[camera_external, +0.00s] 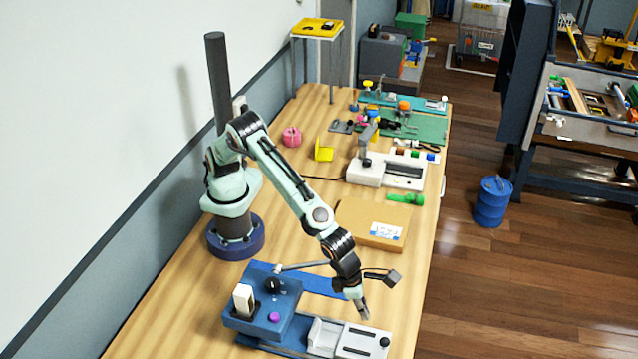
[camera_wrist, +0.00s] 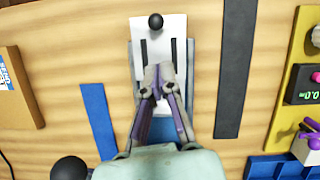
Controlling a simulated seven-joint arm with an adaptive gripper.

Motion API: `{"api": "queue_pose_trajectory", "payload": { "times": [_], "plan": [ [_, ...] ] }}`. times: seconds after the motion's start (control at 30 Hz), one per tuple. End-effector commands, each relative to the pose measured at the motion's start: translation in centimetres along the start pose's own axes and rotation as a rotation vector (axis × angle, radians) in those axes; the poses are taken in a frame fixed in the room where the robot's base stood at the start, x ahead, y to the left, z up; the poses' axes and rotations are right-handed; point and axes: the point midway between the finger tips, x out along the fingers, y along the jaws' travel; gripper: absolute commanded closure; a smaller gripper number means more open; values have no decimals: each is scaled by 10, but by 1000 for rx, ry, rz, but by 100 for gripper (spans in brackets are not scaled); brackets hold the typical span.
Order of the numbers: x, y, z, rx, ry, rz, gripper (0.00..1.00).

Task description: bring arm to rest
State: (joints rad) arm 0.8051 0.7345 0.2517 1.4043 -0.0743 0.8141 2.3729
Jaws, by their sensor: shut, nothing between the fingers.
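My gripper (camera_external: 363,308) is at the end of my mint-green arm, pointing down over the front part of the wooden table. It is shut and empty. In the wrist view my gripper's fingertips (camera_wrist: 159,82) are together in front of a white slotted plate (camera_wrist: 174,29) with a black round knob (camera_wrist: 155,21). In the external view the same white plate (camera_external: 350,338) sits on a blue base, just below and in front of my gripper. I cannot tell the exact height of the fingertips above it.
A blue box with a dark knob and a purple button (camera_external: 262,302) stands left of my gripper. A brown cardboard box (camera_external: 374,224) lies behind it, and a blue strip (camera_wrist: 98,120) lies on the wood. Bare table (camera_external: 180,290) shows left of the blue box.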

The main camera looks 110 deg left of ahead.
Motion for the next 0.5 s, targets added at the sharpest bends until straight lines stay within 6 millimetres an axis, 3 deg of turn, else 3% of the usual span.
{"api": "queue_pose_trajectory", "payload": {
  "times": [0.37,0.43,0.5],
  "plan": [
    [2,6,5,-15,-1,4,100],
    [-6,17,21,-55,-14,-4,100],
    [-29,33,47,-117,-48,-39,100]
  ]
}}
